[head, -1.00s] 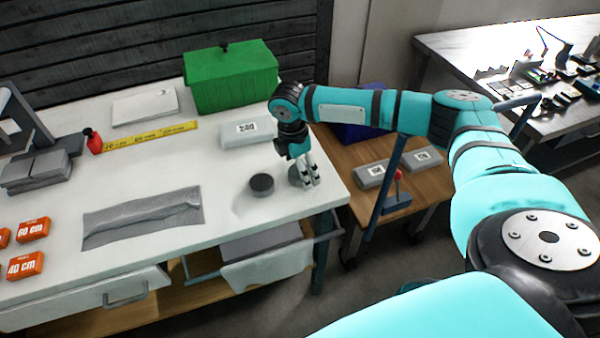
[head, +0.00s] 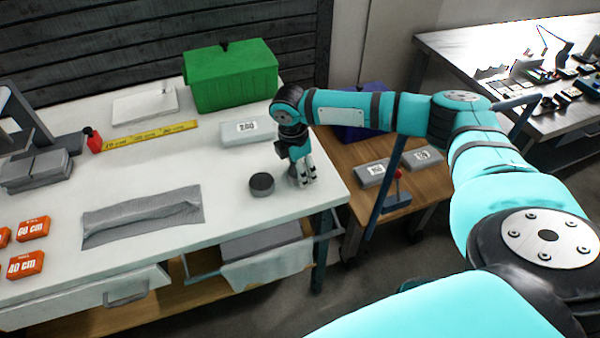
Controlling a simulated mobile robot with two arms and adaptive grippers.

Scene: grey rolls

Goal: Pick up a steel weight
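A dark grey, round steel weight (head: 261,184) stands on the white worktable (head: 235,205) near its right front edge. My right gripper (head: 306,181) points down just right of it, apart from it, close to the table's right edge. A second grey round piece (head: 293,173) shows partly behind the gripper's fingers, which hide much of it. I cannot tell whether the fingers touch it or how far they are open. My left gripper is out of view.
A grey cloth strip (head: 142,216), yellow ruler (head: 150,136) and orange blocks (head: 33,228) lie left. A wooden cart (head: 352,152) adjoins on the right.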

